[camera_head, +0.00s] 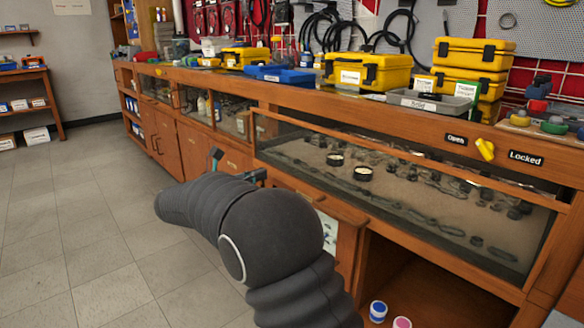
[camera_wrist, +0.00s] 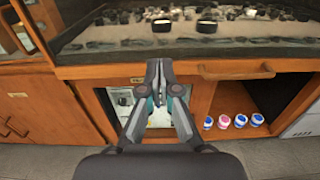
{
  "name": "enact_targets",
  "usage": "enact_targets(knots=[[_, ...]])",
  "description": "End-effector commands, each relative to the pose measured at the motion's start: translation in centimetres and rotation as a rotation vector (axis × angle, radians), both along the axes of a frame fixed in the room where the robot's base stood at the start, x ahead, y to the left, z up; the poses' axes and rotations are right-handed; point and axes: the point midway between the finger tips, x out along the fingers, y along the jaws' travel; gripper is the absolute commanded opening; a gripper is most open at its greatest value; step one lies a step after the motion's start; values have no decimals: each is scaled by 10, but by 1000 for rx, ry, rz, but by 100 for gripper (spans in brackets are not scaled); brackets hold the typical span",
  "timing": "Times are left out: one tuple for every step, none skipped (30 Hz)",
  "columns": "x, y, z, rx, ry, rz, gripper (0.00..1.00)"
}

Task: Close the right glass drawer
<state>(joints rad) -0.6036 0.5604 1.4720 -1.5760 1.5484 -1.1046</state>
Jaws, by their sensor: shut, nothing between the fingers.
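The right glass drawer (camera_head: 400,205) is a wide wood-framed glass front under the counter, with black rings and two round tins visible inside. Its top rail appears to stand out a little from the counter, but I cannot tell how far it is open. In the wrist view, its lower wooden rail (camera_wrist: 110,71) runs across the top, with a wooden handle (camera_wrist: 236,71) right of centre. My gripper (camera_wrist: 158,68) is shut and empty, left of the handle, with its tips overlapping the lower rail. I cannot tell whether they touch it. In the head view my dark arm hides most of the gripper.
Below the drawer is an open cubby with several small blue and pink jars (camera_wrist: 225,122). A yellow knob (camera_head: 485,150) sits between the "Open" and "Locked" labels. Yellow cases (camera_head: 368,72) and a grey tray (camera_head: 430,102) stand on the counter. The tiled floor (camera_head: 80,220) at left is clear.

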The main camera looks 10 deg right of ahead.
Motion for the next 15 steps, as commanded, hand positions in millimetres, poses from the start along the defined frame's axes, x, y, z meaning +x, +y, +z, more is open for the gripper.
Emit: enact_targets(knots=[[2,0,-1,-8,1,1,0],[3,-1,-1,-10,2,2,0],[6,-4,-1,-11,2,1,0],[7,-6,-1,-11,1,1,0],[10,-10,-1,-11,1,1,0],[13,-14,-1,-10,0,1,0],[15,-19,-1,-10,0,0,0],[19,-23,-1,-10,0,-1,0],[23,-29,-1,-9,0,0,0],[26,-34,-1,-9,0,-1,0],[30,-39,-1,-8,-1,-2,0],[34,-45,-2,-7,0,-1,0],[37,-49,-2,-7,0,0,0],[41,-54,-2,-7,0,-1,0],[45,-60,-1,-9,0,-1,0]])
